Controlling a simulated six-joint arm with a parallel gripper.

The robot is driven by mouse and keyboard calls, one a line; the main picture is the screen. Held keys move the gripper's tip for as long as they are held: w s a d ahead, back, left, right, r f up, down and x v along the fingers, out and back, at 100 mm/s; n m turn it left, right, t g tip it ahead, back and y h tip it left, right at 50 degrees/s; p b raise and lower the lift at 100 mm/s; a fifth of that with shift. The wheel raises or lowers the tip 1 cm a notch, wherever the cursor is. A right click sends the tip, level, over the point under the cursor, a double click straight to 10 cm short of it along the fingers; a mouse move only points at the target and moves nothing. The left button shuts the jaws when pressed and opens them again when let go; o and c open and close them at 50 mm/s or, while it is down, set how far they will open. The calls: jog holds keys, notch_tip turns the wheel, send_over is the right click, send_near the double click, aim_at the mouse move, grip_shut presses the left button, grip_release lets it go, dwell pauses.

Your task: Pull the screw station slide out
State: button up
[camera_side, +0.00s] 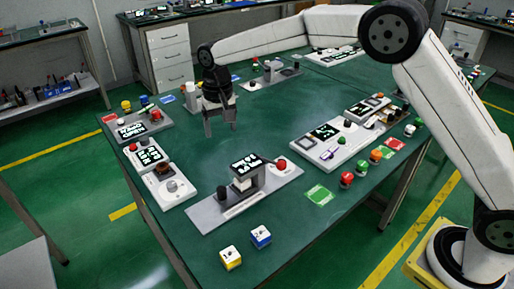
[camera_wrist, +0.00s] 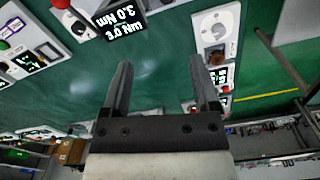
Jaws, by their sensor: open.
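The screw station (camera_side: 205,217) is a long grey base at the near side of the green table. It carries a raised black display (camera_side: 246,163), a dark knob (camera_side: 221,193) and a red button (camera_side: 280,165). In the wrist view its display (camera_wrist: 122,22) reads 3.0 Nm, at the top left. A pale slotted strip (camera_side: 240,206) runs along the base under the display; I cannot tell for sure whether it is the slide. My gripper (camera_side: 220,127) points down above the table, behind the station and apart from it. Its fingers (camera_wrist: 160,64) are apart with nothing between them.
White panels with knobs (camera_side: 174,189) stand left of the station. A long white panel (camera_side: 327,155) lies to the right, with several coloured buttons near the table edge. Bare green table surrounds my gripper.

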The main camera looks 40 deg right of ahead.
jog(key=w+a, duration=0.1)
send_over(221, 189)
notch_tip(221, 189, down, 17)
jog(key=shift+d+r, duration=0.1)
jog(key=shift+r, duration=0.05)
jog(key=shift+f, duration=3.85)
grip_shut()
